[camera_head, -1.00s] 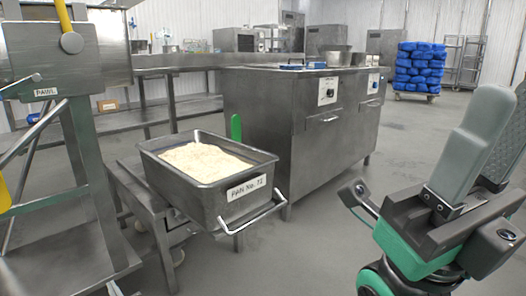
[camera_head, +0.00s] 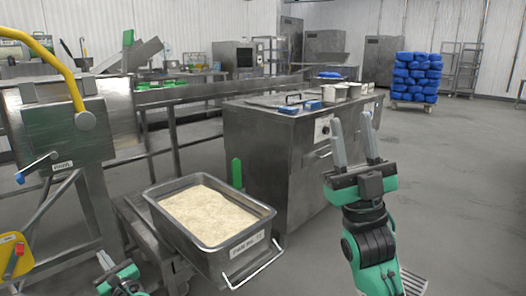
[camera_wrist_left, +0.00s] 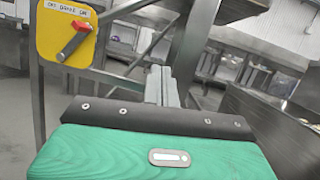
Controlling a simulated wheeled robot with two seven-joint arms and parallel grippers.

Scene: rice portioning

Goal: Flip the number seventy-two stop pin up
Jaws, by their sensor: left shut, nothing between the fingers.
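A steel pan (camera_head: 187,249) filled with pale rice (camera_head: 208,214) stands on a low steel stand (camera_head: 140,228). Its front label is too blurred to read surely. A green upright tab (camera_head: 236,172) rises behind the pan's far side; I cannot tell whether it is the stop pin. No part marked seventy-two is clearly readable. My left gripper (camera_head: 103,258) is low at the bottom left, left of the pan, largely cut off by the frame. In the left wrist view its fingers (camera_wrist_left: 158,85) are together and empty. My right gripper (camera_head: 351,120) is open and empty, right of the pan.
A steel machine (camera_head: 65,135) with a yellow curved handle (camera_head: 48,58) stands left. A steel cabinet (camera_head: 265,150) stands behind the pan.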

